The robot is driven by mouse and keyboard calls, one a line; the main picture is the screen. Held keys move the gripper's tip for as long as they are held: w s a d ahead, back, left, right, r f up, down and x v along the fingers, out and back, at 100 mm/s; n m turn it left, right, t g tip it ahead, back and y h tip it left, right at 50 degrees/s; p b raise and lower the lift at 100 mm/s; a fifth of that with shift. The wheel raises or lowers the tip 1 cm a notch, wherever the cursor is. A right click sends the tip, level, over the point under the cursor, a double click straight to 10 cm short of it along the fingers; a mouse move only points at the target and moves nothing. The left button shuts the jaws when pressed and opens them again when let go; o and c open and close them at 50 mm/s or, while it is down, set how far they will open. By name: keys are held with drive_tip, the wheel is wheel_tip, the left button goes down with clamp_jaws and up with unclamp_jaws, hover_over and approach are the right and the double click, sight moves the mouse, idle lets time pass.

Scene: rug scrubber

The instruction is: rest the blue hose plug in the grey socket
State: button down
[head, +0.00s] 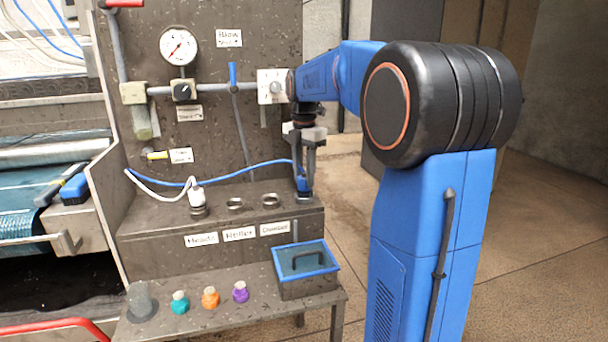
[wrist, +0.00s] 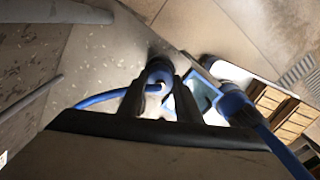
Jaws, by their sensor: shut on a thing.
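My gripper (head: 304,172) points down over the right end of the grey ledge, with its fingers closed around the blue hose plug (head: 303,186). The plug looks upright, and its blue hose runs off to the left. In the wrist view the blue plug (wrist: 159,72) sits between the fingertips (wrist: 163,92). A light grey ring, which looks like the grey socket (head: 304,198), shows directly below the plug at the ledge's right end. Plug and ring look very close or touching; I cannot tell whether the plug's tip is inside.
A white plug (head: 197,194) stands in the ledge's left socket. Two empty ring sockets (head: 235,203) lie between. A blue-rimmed box (head: 306,262) and several small coloured bottles (head: 210,298) stand on the lower shelf. A panel with a gauge (head: 179,46) rises behind.

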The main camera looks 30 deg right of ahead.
drive_tip(key=c, duration=1.2)
unclamp_jaws()
wheel_tip(320, 180, up, 18)
drive_tip(key=shift+f, duration=0.25)
